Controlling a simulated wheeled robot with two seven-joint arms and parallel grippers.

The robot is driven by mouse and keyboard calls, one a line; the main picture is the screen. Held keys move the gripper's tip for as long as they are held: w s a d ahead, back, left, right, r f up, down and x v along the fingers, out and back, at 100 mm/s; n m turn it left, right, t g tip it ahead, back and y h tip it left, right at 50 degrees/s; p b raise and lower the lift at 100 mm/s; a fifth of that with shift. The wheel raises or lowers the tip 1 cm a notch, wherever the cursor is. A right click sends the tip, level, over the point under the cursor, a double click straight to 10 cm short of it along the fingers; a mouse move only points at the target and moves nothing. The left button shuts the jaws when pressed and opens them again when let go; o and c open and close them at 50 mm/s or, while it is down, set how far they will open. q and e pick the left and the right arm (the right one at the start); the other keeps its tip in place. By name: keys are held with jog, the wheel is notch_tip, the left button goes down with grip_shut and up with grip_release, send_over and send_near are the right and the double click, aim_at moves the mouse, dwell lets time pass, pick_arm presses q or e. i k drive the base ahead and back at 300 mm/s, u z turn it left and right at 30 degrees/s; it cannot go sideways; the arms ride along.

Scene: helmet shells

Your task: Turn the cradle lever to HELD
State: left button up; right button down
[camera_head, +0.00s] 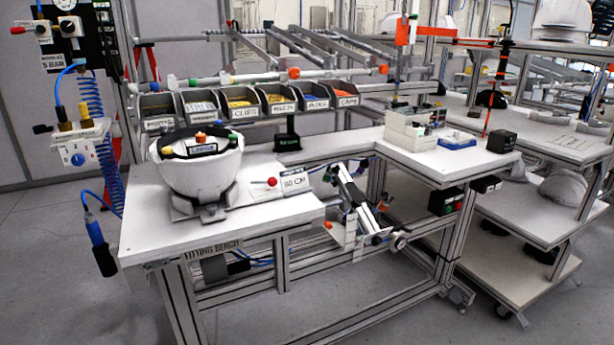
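A white helmet shell (190,178) sits open side up in a grey cradle (205,212) on the left white bench top. A dark harness with a white label and orange and yellow parts (203,146) lies across the shell's opening. To the right of the cradle, a red ball knob (272,181) stands on the cradle's flat base; it looks like the lever's end. A white card (296,180) with dark lettering stands just right of the knob; I cannot read it for sure. The lever's arm is too small to make out its setting. Neither gripper shows.
Small labelled bins (240,103) stand in a row behind the bench. The bench's front right top (290,207) is clear. A metal fixture (355,210) hangs at the bench's right side. A coiled blue hose (108,165) hangs at the left.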

aim_at(271, 182)
jog(key=u, duration=0.15)
jog(key=i, duration=1)
jog(key=u, duration=0.7)
